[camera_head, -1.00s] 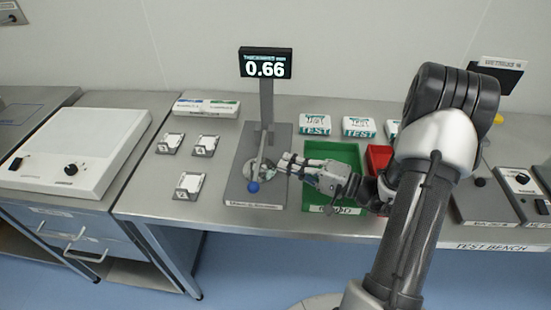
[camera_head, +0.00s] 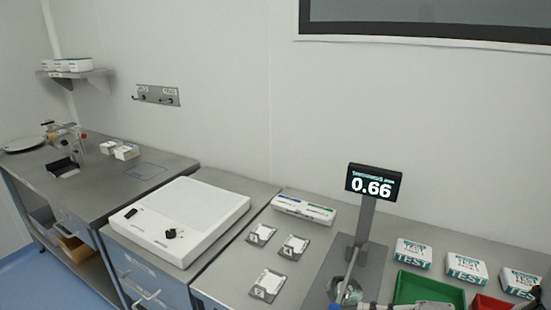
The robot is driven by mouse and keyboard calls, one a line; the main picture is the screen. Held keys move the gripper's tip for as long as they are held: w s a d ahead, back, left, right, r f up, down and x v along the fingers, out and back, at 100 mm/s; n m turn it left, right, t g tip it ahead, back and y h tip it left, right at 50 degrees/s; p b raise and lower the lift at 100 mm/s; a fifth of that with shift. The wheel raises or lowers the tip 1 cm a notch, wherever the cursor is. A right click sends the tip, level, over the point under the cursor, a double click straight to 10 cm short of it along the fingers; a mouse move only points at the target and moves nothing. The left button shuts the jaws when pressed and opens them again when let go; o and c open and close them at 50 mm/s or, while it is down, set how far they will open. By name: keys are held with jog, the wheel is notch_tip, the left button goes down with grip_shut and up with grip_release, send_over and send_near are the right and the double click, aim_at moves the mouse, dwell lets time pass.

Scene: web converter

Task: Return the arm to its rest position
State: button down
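A small part of my gripper (camera_head: 372,306) shows at the bottom edge, beside the foot of the thickness gauge; the rest of it and nearly all of my arm are out of the picture. Whether the fingers are open or hold anything cannot be seen. The thickness gauge's display (camera_head: 374,183) reads 0.66 on its upright post. The gauge's blue lever knob (camera_head: 335,306) is at the bottom edge, left of the gripper.
Three small cards in holders, one of them here (camera_head: 267,285), lie left of the gauge. A white light box (camera_head: 180,220) stands further left. Several TEST boxes (camera_head: 413,253), a green tray (camera_head: 428,289) and a red bin (camera_head: 490,303) are at right. A wall shelf (camera_head: 75,72) is far left.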

jog(key=s+a+r+n+g+h, duration=0.3)
jog(key=s+a+n+g+h, duration=0.15)
jog(key=s+a+g, duration=0.4)
jog(key=s+d+r+n+t+h, duration=0.1)
jog(key=s+d+r+t+h, duration=0.2)
jog(key=h, duration=0.6)
jog(key=shift+s+r+t, duration=0.95)
jog(key=shift+s+t, duration=0.5)
jog(key=shift+t, duration=0.3)
